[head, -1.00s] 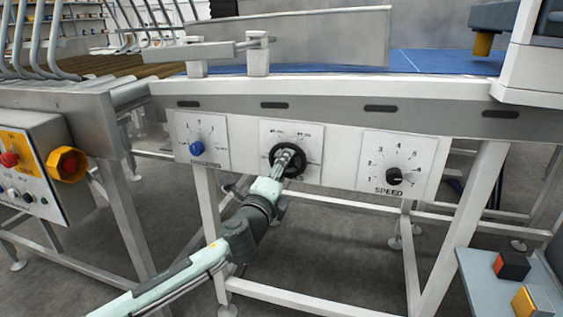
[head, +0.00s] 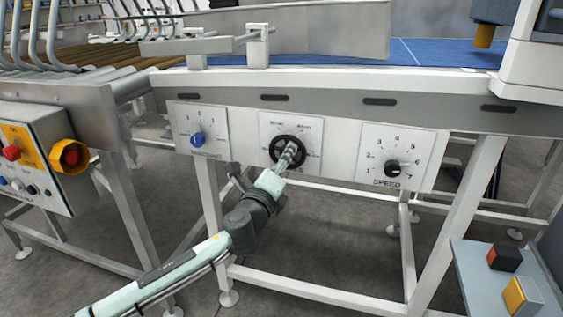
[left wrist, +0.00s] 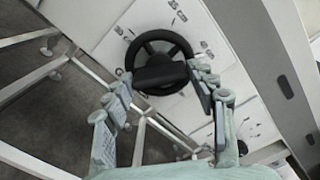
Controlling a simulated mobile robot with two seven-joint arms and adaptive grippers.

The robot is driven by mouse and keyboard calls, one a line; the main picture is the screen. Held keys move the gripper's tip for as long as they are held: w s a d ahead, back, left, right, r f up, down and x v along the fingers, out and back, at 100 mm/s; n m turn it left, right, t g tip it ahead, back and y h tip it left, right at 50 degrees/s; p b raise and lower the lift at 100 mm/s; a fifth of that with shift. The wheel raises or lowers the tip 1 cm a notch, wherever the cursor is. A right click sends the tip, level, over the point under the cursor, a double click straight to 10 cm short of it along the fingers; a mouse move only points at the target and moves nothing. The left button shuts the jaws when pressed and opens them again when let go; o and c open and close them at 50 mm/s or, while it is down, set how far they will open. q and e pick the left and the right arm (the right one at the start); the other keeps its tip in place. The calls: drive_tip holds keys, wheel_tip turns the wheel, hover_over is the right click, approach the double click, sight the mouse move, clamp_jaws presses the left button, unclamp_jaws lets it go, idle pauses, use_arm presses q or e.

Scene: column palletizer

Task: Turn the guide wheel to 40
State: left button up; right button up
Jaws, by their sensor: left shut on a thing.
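The guide wheel (head: 275,146) is a black handwheel on a white dial plate (head: 312,126) on the machine's front beam, between two knobs. My left gripper (head: 288,154) reaches up to it from below and covers part of it. My right gripper is not in view.
A blue knob (head: 197,140) is left of the wheel and a black SPEED knob (head: 393,169) is right of it. A control box with a red button (head: 72,156) stands at the left. A button panel (head: 487,282) stands at lower right. White frame legs stand below the beam.

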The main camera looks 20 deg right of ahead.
use_arm(q)
drive_tip(key=o, duration=1.2)
drive_tip(key=shift+c, duration=0.2)
drive_tip(key=v, duration=1.2)
